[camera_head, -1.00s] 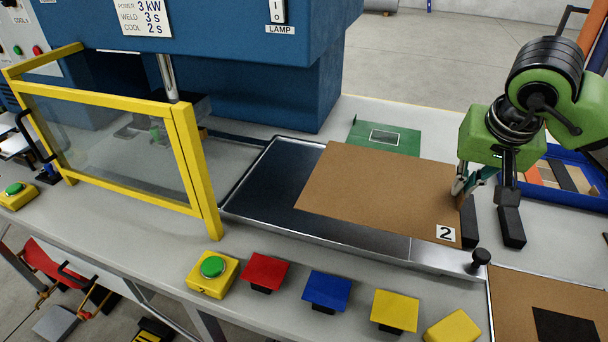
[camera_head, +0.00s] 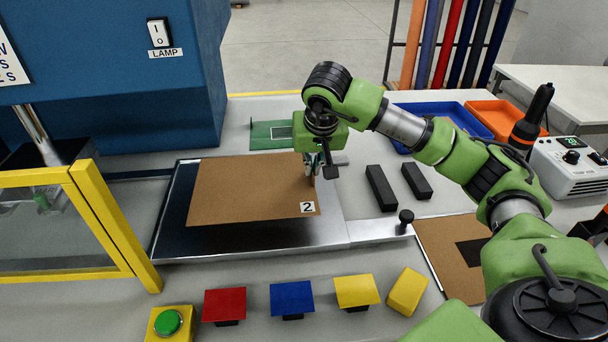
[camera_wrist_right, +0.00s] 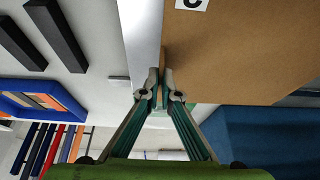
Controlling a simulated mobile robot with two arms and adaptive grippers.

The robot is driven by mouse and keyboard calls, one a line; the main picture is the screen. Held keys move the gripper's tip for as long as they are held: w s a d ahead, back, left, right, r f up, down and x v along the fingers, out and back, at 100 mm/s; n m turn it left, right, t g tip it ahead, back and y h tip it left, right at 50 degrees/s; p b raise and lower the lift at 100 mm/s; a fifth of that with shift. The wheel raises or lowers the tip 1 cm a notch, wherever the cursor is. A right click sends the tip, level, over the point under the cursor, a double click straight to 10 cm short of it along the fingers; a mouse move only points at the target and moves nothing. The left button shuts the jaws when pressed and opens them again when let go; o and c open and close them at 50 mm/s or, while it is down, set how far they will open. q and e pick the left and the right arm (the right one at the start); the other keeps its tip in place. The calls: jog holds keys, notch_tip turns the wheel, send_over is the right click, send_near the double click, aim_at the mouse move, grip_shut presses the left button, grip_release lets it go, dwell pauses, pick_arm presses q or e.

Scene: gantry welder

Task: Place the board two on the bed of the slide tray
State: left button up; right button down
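Board two (camera_head: 245,190), a flat brown board with a white "2" label at its near right corner, is over the bed of the slide tray (camera_head: 170,215). Dark bed shows along its left and near sides. The tray's bright metal (camera_head: 333,220) shows at the right. A dark shadow runs under the board's near edge; I cannot tell whether it rests on the bed or hangs just above. My right gripper (camera_head: 312,172) is at the board's right edge. In the right wrist view its fingertips (camera_wrist_right: 161,90) are closed on the edge of the board (camera_wrist_right: 240,50). My left gripper is out of view.
The yellow-framed guard (camera_head: 95,215) and blue welder (camera_head: 110,80) stand left. A green plate (camera_head: 270,134) lies behind the tray. Two black bars (camera_head: 380,187) and another brown board (camera_head: 450,260) lie right.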

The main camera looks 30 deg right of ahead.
aim_at(306, 179)
jog(key=shift+w+f, duration=0.95)
jog(key=shift+f, duration=0.15)
jog(key=x, duration=0.1)
jog(key=p+x, duration=0.2)
jog(key=shift+s+a+f, duration=0.2)
jog(key=shift+a+f, duration=0.1)
jog(key=shift+f, duration=0.1)
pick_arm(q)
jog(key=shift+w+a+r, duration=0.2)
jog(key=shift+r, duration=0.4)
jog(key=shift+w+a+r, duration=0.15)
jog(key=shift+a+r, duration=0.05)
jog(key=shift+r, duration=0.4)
pick_arm(e)
jog(key=shift+f, duration=0.1)
jog(key=shift+f, duration=0.1)
jog(key=c, duration=2.3)
grip_release()
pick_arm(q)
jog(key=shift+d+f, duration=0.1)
